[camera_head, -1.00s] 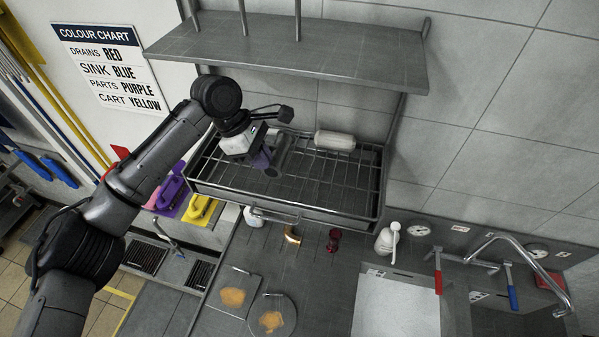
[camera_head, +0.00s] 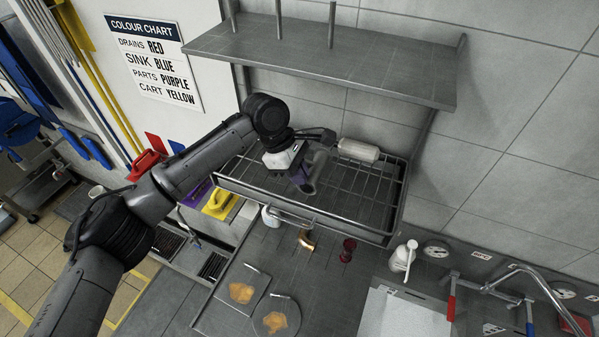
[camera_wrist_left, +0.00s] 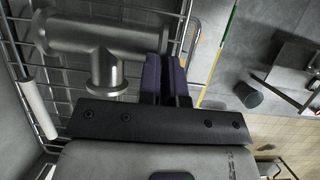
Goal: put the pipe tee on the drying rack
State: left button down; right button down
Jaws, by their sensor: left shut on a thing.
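The pipe tee (camera_wrist_left: 108,42) is a grey metal T with a thick run and a short branch. In the left wrist view, its right end is at the purple fingers of my left gripper (camera_wrist_left: 167,70), which are shut on it. In the head view, my left gripper (camera_head: 302,182) and the tee (camera_head: 318,163) are over the left part of the drying rack (camera_head: 392,192), a wire grid in a grey tray on the wall. I cannot tell whether the tee touches the wires. My right gripper is not in view.
A white cylinder (camera_head: 358,150) lies at the rack's back edge. A grey shelf (camera_head: 330,60) hangs above. Below the rack, a brass elbow (camera_head: 306,239), a dark red part (camera_head: 347,250) and a white bottle (camera_head: 403,256) stand on the counter. The rack's right part is clear.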

pick_arm(q)
jog(key=c, duration=1.7)
grip_release()
jog(key=shift+f, duration=0.1)
jog(key=o, duration=0.4)
jog(key=w+a+r+b, duration=0.1)
jog(key=a+r+b, duration=0.1)
jog(key=a, duration=0.4)
jog(key=w+a+r+b, duration=0.2)
jog(key=a+r+b, duration=0.1)
jog(key=a, duration=0.4)
jog(key=shift+w+a+b, duration=0.3)
